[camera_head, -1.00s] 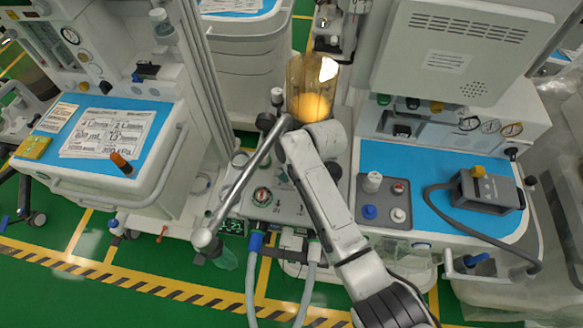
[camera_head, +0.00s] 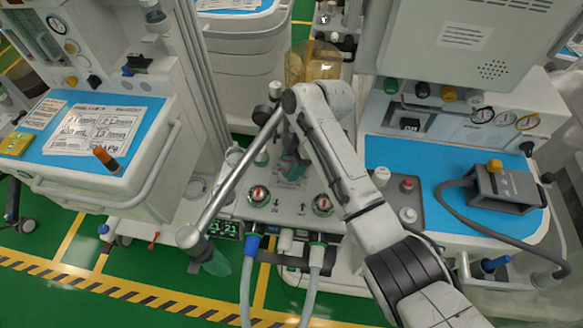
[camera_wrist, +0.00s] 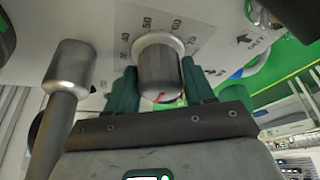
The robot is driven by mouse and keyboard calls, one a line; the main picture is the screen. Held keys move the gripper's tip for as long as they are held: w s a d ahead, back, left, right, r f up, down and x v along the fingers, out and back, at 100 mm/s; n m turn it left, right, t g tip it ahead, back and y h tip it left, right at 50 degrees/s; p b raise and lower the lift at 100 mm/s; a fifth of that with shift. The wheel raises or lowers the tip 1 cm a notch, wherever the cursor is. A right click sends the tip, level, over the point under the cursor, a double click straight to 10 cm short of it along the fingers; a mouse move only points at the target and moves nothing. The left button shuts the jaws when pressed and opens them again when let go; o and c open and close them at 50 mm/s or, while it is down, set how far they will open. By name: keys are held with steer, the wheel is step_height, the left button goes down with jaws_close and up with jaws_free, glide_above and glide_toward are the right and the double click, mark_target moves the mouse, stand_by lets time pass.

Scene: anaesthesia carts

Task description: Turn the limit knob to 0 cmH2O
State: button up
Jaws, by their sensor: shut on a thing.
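The limit knob (camera_wrist: 160,75) is a grey ribbed cylinder with a red mark on its side near the lower edge. It stands on a pale panel with a printed dial scale; 30, 50, 60 and 70 can be made out around it. My gripper (camera_wrist: 158,66) has its green fingers on both sides of the knob, shut on it. In the head view my gripper (camera_head: 290,168) reaches down to the panel of the middle machine (camera_head: 290,212), and the knob is hidden there behind the gripper and arm.
A metal post (camera_wrist: 66,100) stands close left of the fingers in the wrist view. In the head view, a long silver tube (camera_head: 232,180) slants beside my arm. An amber canister (camera_head: 312,62) stands behind.

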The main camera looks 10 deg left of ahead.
steer(key=shift+w+n+g+h+b, duration=0.1)
steer(key=shift+n+g+h+b, duration=0.2)
steer(key=shift+n+b, duration=0.75)
steer(key=shift+n, duration=0.25)
steer(key=o, duration=1)
